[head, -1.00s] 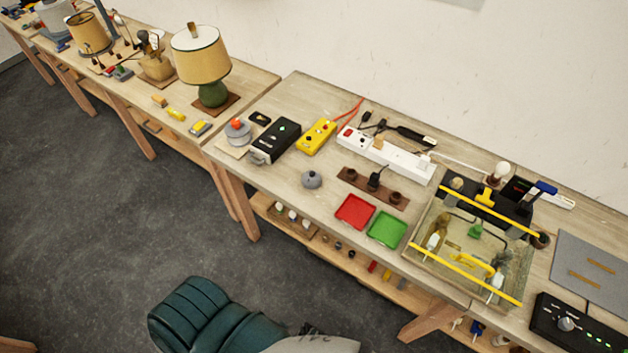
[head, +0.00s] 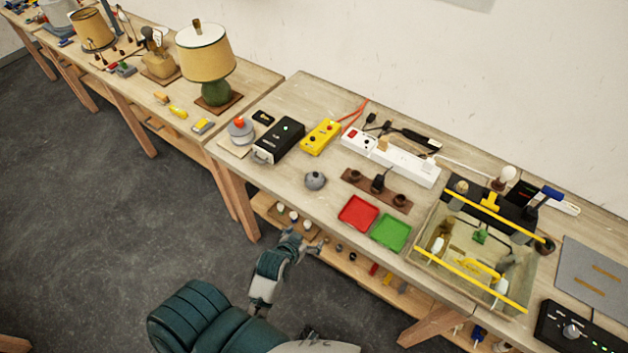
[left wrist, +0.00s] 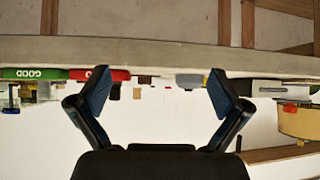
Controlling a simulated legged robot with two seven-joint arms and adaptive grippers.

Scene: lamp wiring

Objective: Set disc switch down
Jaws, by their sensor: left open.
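A grey round piece with a small raised top (head: 315,181), which looks like the disc switch, sits on the bench near its front edge, left of the red tray (head: 358,212). A second grey disc with a red button (head: 239,130) sits on a pale board at the bench's left end; I cannot tell for sure which is meant. My left gripper (head: 304,244) is in front of the bench, below the grey piece and apart from it. In the left wrist view the gripper (left wrist: 157,95) is open and empty, with a grey piece (left wrist: 190,80) beyond its fingers. My right gripper is out of view.
A green tray (head: 390,233) stands right of the red one. Behind are a brown socket strip (head: 376,190), a black box (head: 279,140), a yellow box (head: 321,137) and a white power strip (head: 390,160). A lower shelf runs under the bench.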

